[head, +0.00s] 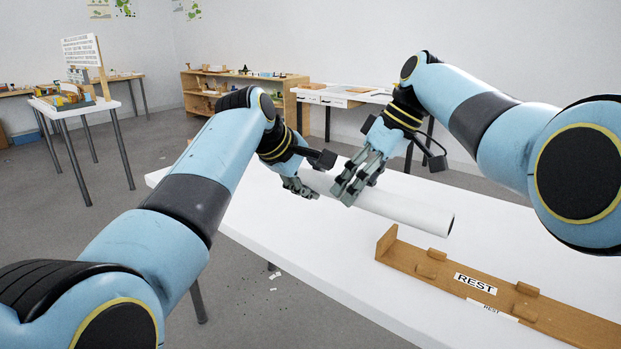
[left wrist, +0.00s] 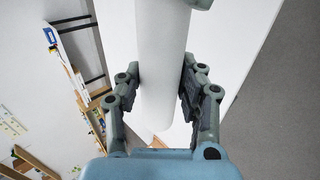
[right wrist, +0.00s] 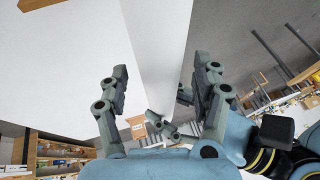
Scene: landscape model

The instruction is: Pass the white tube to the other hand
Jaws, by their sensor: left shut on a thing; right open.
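The white tube (head: 405,210) is held above the white table, slanting from the left gripper down to its open end at the right. My left gripper (head: 301,187) is shut on the tube near its far left end; the tube (left wrist: 163,65) shows between its fingers (left wrist: 160,95) in the left wrist view. My right gripper (head: 352,182) is open around the tube's middle. In the right wrist view the tube (right wrist: 158,45) passes between the right fingers (right wrist: 160,85), with gaps on both sides. Part of the tube is hidden behind the right fingers.
A brown cradle marked REST (head: 450,277) lies on the white table (head: 300,262) at the front right, below the tube. The table's left edge is clear. Behind stand a wooden shelf (head: 200,82) and a side table with a model (head: 85,112).

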